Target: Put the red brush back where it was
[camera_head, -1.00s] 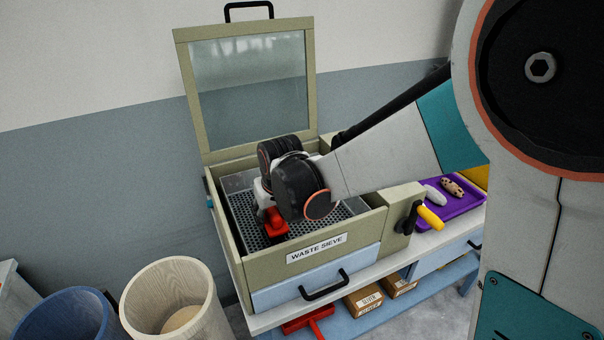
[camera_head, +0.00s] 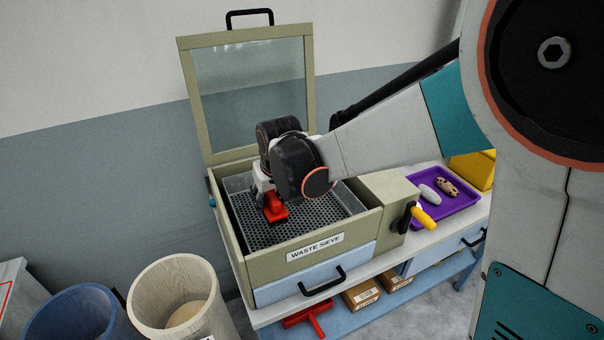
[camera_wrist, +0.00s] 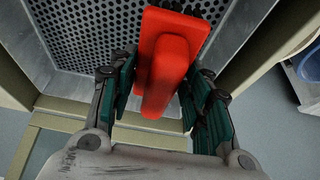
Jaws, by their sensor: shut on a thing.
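The red brush (camera_head: 273,209) is in my gripper (camera_head: 266,192), inside the open box labelled WASTE SIEVE (camera_head: 350,240). In the wrist view the red handle block of the brush (camera_wrist: 170,62) sits between both fingers of my gripper (camera_wrist: 160,78), with dark bristles at its far end. The perforated sieve tray (camera_head: 325,210) is beneath it and also shows in the wrist view (camera_wrist: 85,30). I cannot tell whether the bristles touch the mesh. My wrist hides part of the tray.
The glazed lid (camera_head: 249,90) stands open behind. A red T-shaped tool (camera_head: 308,317) and cartons (camera_head: 362,296) are on the lower shelf. Wooden (camera_head: 145,300) and blue (camera_head: 40,322) bins stand left.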

